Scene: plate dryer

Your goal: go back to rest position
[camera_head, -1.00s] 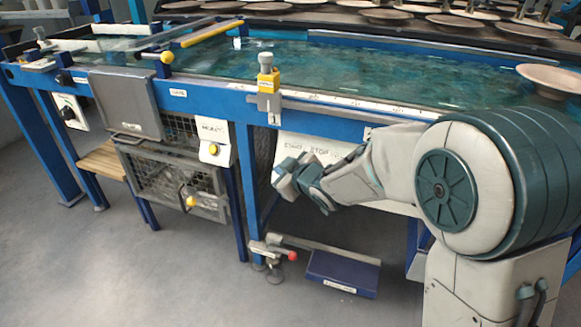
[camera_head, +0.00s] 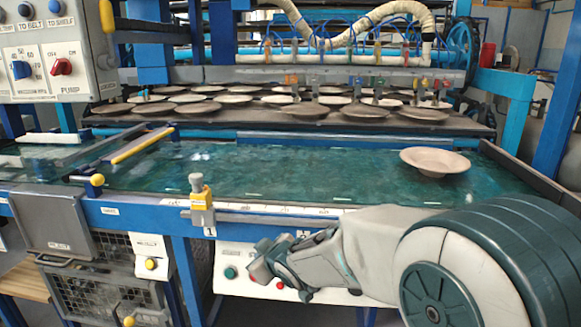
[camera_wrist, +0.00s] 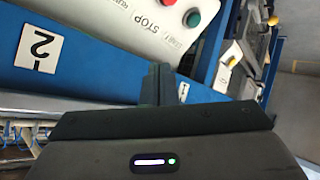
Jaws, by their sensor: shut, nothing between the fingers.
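My gripper (camera_head: 262,268) is in front of the start/stop panel (camera_head: 228,290) under the belt's front rail in the head view. It is shut and empty. A blue rail with a "2" label (camera_wrist: 40,48) is at the left there.
A plate (camera_head: 434,162) sits alone on the green belt (camera_head: 290,170). Several plates fill the dryer rack (camera_head: 250,105) behind. A control box (camera_head: 60,45) is at the upper left. A yellow-grey clamp (camera_head: 200,205) stands on the front rail. A wire cage (camera_head: 95,290) is at the lower left.

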